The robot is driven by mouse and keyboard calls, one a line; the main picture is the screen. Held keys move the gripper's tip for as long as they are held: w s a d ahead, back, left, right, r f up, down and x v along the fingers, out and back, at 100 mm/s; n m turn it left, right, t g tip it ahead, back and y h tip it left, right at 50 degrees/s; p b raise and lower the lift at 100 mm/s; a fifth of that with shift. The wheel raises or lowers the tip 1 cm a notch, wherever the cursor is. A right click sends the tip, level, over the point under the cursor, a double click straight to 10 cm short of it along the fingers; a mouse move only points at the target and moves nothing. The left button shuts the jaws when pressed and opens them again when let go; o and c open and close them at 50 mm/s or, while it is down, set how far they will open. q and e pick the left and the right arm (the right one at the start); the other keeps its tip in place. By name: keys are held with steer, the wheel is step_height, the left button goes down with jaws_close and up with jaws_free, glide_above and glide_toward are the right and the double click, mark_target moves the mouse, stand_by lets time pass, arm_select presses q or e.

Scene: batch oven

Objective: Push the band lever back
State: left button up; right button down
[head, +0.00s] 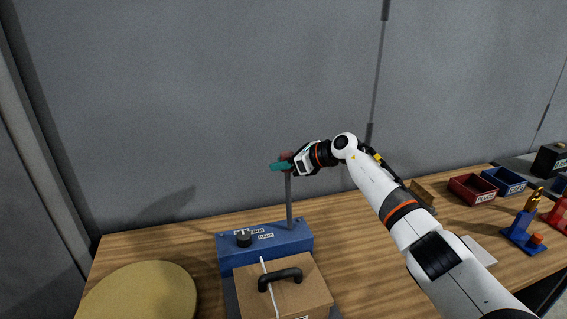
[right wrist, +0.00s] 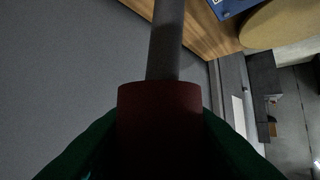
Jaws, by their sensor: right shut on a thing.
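The band lever is a thin grey rod (head: 289,203) rising upright from a blue box (head: 265,245) on the bench, with a dark red grip (head: 286,157) at its top. My right gripper (head: 284,165) is at the top of the lever, its teal fingers shut on the red grip. In the right wrist view the red grip (right wrist: 160,125) sits between the dark fingers, and the grey rod (right wrist: 165,45) runs on from it. My left gripper is in neither view.
A cardboard box (head: 283,283) with a black handle stands in front of the blue box. A round tan disc (head: 140,292) is at the left. Red and blue bins (head: 472,188) (head: 504,181) stand at the right. A grey wall rises behind the bench.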

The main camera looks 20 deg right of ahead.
steer(key=c, duration=1.2)
jaws_free()
steer(key=shift+w+r, duration=0.1)
steer(key=shift+o, duration=1)
steer(key=shift+w+f, duration=0.15)
steer(key=shift+f, duration=0.05)
steer(key=b+v, duration=0.4)
steer(key=v, duration=0.8)
steer(key=shift+r, duration=0.1)
